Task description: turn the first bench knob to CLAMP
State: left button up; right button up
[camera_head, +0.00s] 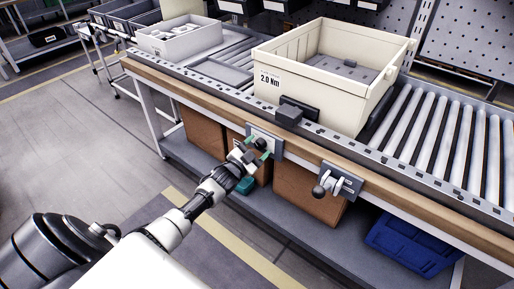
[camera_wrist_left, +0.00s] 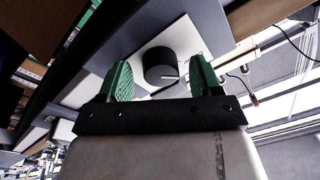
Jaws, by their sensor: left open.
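The first bench knob (camera_head: 260,143) is black and round and sits on a pale plate (camera_head: 278,148) on the bench's wooden front edge. In the left wrist view the knob (camera_wrist_left: 160,65) stands between the two green fingers, with a thin white mark on its side. My left gripper (camera_head: 254,153) is open at the plate, its fingers on either side of the knob; a gap shows on each side. Part of the knob and plate is hidden by the gripper in the head view. No CLAMP lettering is readable. My right gripper is out of view.
A second plate (camera_head: 351,184) with a lever and black ball is on the bench front to the right. A cream crate marked 2.0 Nm (camera_head: 305,88) stands on the bench beside the rollers (camera_head: 450,135). Brown boxes (camera_head: 205,130) and a blue bin (camera_head: 410,248) are below.

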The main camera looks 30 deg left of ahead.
pick_arm(q)
jog(key=shift+s+f, duration=0.1)
jog(key=shift+s, duration=0.4)
jog(key=s+p, duration=0.1)
jog(key=s, duration=0.8)
jog(key=shift+s+a+f, duration=0.3)
jog(key=shift+a+f, duration=0.1)
jog(key=shift+a, duration=0.05)
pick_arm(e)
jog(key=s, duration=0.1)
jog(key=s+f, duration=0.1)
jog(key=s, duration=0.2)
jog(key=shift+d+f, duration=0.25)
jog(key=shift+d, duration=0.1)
pick_arm(q)
jog(key=shift+f, duration=0.15)
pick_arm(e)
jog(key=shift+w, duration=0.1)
